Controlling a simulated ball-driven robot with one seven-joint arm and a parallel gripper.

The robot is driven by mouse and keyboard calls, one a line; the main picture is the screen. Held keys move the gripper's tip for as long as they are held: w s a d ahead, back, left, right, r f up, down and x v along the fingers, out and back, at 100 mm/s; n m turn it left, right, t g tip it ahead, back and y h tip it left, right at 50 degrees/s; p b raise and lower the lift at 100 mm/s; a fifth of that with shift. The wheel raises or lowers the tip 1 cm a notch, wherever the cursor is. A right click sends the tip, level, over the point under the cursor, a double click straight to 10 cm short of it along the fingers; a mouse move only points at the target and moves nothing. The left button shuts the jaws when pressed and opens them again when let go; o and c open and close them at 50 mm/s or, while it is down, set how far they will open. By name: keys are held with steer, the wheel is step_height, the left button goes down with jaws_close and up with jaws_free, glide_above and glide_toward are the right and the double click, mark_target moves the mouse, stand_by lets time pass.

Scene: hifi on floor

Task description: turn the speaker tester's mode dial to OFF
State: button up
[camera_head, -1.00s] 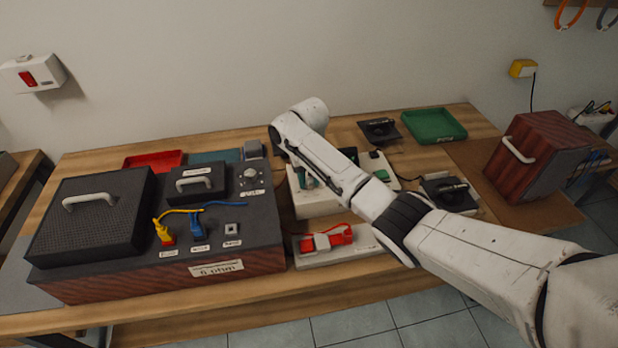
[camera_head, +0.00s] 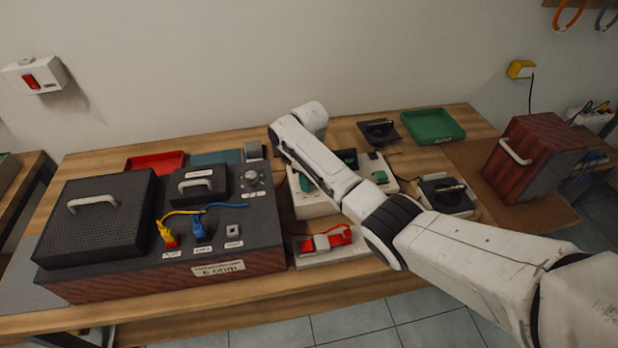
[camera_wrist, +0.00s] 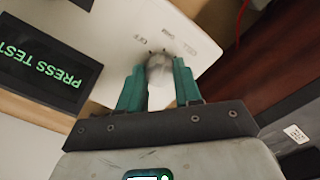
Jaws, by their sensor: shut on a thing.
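The speaker tester is a white box (camera_head: 312,207) on the bench, largely covered by my arm in the head view. In the wrist view its white top (camera_wrist: 130,35) bears a round grey mode dial (camera_wrist: 159,72). Small marks and labels sit around the dial's far side, too small to read surely. My gripper (camera_wrist: 158,66) has its two teal fingers on either side of the dial, shut on it. A dark panel (camera_wrist: 45,68) reading PRESS TEST in green lies left of the dial. The dial's pointer direction cannot be made out.
A dark, wood-sided 6 ohm unit (camera_head: 170,277) fills the bench's left. A low box with red parts (camera_head: 327,240) sits in front of the tester. A green tray (camera_head: 433,126) and red tray (camera_head: 154,161) lie at the back. A wood-sided speaker (camera_head: 535,160) stands right.

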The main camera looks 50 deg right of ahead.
steer(key=n, duration=0.4)
steer(key=shift+n, duration=0.3)
steer(key=shift+n+p, duration=0.35)
steer(key=shift+n, duration=2.25)
steer(key=o, duration=1)
steer(key=shift+o, duration=0.2)
step_height(320, 180, up, 11)
steer(key=shift+b, duration=0.35)
steer(key=shift+f, duration=0.1)
